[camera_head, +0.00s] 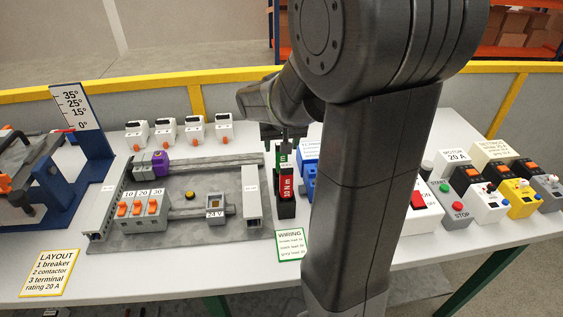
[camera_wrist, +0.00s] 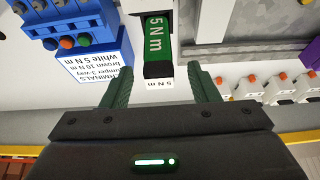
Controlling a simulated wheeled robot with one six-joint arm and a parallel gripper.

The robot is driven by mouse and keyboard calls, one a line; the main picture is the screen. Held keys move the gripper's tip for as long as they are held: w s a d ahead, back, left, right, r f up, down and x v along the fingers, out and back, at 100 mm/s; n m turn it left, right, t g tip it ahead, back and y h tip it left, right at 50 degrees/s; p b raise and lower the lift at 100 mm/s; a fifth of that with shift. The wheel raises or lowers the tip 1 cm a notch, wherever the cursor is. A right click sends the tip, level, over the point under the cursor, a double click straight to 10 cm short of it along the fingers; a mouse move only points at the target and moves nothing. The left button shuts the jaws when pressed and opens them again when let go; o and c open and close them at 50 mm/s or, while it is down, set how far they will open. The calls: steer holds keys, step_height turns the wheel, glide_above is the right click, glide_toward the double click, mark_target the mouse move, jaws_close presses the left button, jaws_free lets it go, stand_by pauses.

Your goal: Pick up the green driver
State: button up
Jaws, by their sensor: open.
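The green driver (camera_wrist: 157,42) shows in the wrist view as a green block marked "5 N m" with a black end, seated in a holder. A small "5 N m" label (camera_wrist: 160,84) lies beside its black end. My gripper (camera_wrist: 162,72) is open, with one green finger on each side of the driver's black end and clear gaps between.
A blue terminal box (camera_wrist: 75,20) stands close to the driver at left in the wrist view. The grey mounting plate (camera_head: 180,236) with breakers lies left of the drivers in the head view. A row of white breakers (camera_head: 165,131) stands behind it. Switch boxes (camera_head: 487,205) stand at right.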

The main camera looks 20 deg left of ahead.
steer(key=shift+p+x, duration=0.65)
steer(key=shift+x, duration=2.05)
steer(key=shift+d, duration=0.1)
jaws_close()
